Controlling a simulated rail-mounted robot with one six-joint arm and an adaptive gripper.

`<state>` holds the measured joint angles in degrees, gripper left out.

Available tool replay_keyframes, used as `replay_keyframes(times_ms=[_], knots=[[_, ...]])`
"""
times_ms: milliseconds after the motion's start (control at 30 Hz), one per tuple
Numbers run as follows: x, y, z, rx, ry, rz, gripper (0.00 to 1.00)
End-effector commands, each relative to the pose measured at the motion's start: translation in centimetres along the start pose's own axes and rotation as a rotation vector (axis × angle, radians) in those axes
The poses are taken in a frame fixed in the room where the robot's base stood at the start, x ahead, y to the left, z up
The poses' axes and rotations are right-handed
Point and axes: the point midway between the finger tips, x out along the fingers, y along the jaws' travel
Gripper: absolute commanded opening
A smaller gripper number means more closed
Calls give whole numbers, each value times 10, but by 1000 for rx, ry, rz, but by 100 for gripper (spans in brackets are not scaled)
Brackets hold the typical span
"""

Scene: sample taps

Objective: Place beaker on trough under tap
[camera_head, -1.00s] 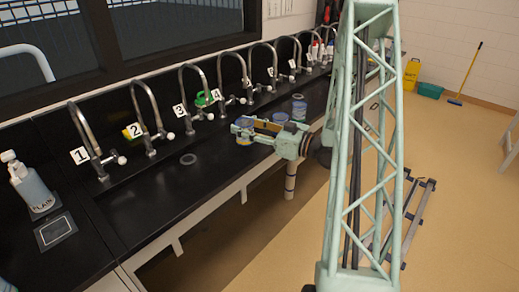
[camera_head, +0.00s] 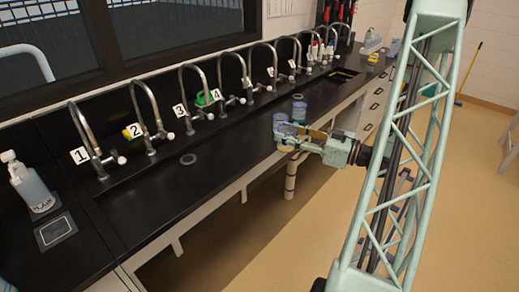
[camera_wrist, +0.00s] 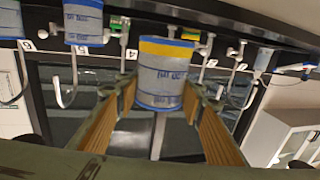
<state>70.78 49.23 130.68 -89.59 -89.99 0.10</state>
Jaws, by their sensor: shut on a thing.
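My gripper (camera_head: 290,138) is shut on a clear beaker (camera_head: 286,145) with blue bands and a yellow stripe, over the front edge of the black counter. In the wrist view my gripper (camera_wrist: 160,88) has its two fingers on either side of this beaker (camera_wrist: 165,75). Two similar beakers, one nearer (camera_head: 280,119) and one farther (camera_head: 299,110), stand on the counter just behind it. Numbered taps, including tap 1 (camera_head: 84,140), tap 2 (camera_head: 149,118) and tap 3 (camera_head: 188,98), line the counter's back. The black trough (camera_head: 140,178) runs below them.
A round drain (camera_head: 188,159) lies in the trough, with clear surface around it. A soap bottle (camera_head: 32,188) stands at the left end.

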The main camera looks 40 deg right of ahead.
Motion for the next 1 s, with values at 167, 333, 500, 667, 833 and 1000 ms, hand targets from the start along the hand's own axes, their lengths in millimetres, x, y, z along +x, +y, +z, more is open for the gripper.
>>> replay_keyframes(times_ms=[167,333,500,667,833,1000], knots=[[-23,4,2,-1,0,0,28],[-35,5,4,-1,0,-1,28],[-38,5,4,0,0,-3,28],[-38,5,4,0,0,-2,28],[-38,5,4,0,0,-2,28],[-32,6,5,0,0,-2,28]])
